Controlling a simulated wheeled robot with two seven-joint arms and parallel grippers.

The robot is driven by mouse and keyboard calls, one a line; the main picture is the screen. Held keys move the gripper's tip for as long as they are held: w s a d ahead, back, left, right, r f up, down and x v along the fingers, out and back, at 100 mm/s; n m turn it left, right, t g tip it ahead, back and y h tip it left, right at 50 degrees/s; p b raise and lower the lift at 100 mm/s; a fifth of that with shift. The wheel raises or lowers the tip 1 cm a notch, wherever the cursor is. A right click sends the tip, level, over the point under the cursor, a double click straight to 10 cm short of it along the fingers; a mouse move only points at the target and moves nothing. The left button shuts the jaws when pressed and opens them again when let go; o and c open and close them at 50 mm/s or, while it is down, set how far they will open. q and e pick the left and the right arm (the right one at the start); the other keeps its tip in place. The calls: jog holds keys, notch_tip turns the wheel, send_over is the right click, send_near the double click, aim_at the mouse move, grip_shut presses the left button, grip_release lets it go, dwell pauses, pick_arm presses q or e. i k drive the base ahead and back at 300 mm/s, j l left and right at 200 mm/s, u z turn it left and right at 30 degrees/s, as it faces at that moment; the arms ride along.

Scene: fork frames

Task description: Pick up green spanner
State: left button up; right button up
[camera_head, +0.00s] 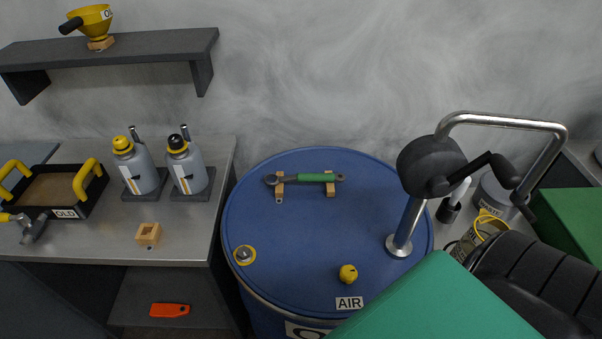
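The green spanner (318,178) lies across the far part of the blue drum's lid (300,235). It has a green handle towards the right and a grey metal head at the left. It rests on two small wooden holders (331,190), one near each end, with a small metal tab below the left one. Nothing covers it. Neither of my grippers can be made out in this view.
A hand pump (430,165) with a steel pipe rises from the drum's right side. A large green block (440,300) and a black ribbed shape (535,275) fill the lower right. A bench (205,235) with two bottles (187,168) and a black tray (95,200) stands left.

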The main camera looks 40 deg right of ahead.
aim_at(300, 177)
jog(key=z, duration=1.2)
